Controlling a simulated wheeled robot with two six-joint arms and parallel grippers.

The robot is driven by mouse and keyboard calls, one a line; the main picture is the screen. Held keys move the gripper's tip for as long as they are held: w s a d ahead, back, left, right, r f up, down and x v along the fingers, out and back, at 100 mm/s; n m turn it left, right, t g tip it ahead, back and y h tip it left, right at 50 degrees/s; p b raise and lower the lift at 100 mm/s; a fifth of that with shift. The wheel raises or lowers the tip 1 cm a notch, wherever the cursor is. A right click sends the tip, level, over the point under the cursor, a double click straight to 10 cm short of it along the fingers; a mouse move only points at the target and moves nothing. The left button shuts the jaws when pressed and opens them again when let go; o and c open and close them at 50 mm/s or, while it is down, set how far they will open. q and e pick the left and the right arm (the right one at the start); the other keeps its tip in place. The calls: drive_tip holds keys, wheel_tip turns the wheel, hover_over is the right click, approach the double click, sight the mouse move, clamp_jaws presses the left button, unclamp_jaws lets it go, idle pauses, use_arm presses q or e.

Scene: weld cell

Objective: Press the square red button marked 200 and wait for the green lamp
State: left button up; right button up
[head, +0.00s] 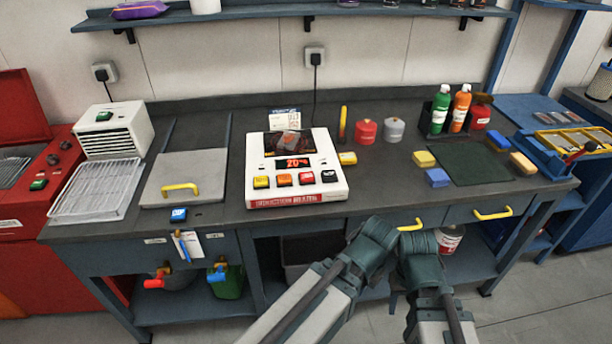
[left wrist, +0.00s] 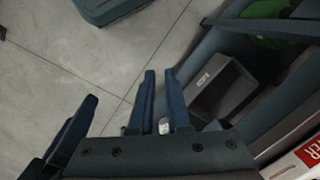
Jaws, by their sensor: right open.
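The white induction heater (head: 298,160) stands on the middle of the bench, with a lit display (head: 292,162) above a row of square buttons. The display seems to read 20 degrees. A yellow button (head: 261,182) and an orange one (head: 284,180) are left of the red button (head: 306,178); a black one is at right. The lettering is too small to read surely. I cannot make out a lit green lamp. My right gripper (head: 416,240) is open, below the bench front. My left gripper (left wrist: 160,78) is beside it, its fingers close together with a narrow gap. Neither touches the heater.
A hotplate with a yellow handle (head: 180,188) and a wire rack (head: 95,190) lie left of the heater. Drawer handles (head: 492,214) jut from the bench front. The bench before the heater is clear.

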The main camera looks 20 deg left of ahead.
use_arm(q)
clamp_jaws()
idle(0.3)
idle(0.7)
drive_tip(key=w+a+r+n+t+h+p, duration=0.25)
drive_tip(key=w+r+p, duration=0.2)
drive_tip(key=w, duration=0.35)
drive_tip(key=w+a+r+n+t+h+p, duration=0.1)
drive_tip(key=w+a+r+n+p, duration=0.15)
drive_tip(key=w+a+r, duration=0.35)
drive_tip(key=w+a+r+n+t+p, duration=0.2)
drive_tip(key=w+a+r, duration=0.3)
drive_tip(key=a, duration=0.3)
drive_tip(key=w+a+r+n+t+p, duration=0.2)
drive_tip(key=w+a+r+t+p, duration=0.1)
drive_tip(key=w+a, duration=0.4)
drive_tip(key=shift+w+a+r+p, duration=0.35)
drive_tip(key=shift+w+r+p, duration=0.1)
drive_tip(key=shift+r+p, duration=0.45)
drive_tip(key=shift+f+t+h, duration=0.1)
drive_tip(key=shift+t+h, duration=0.15)
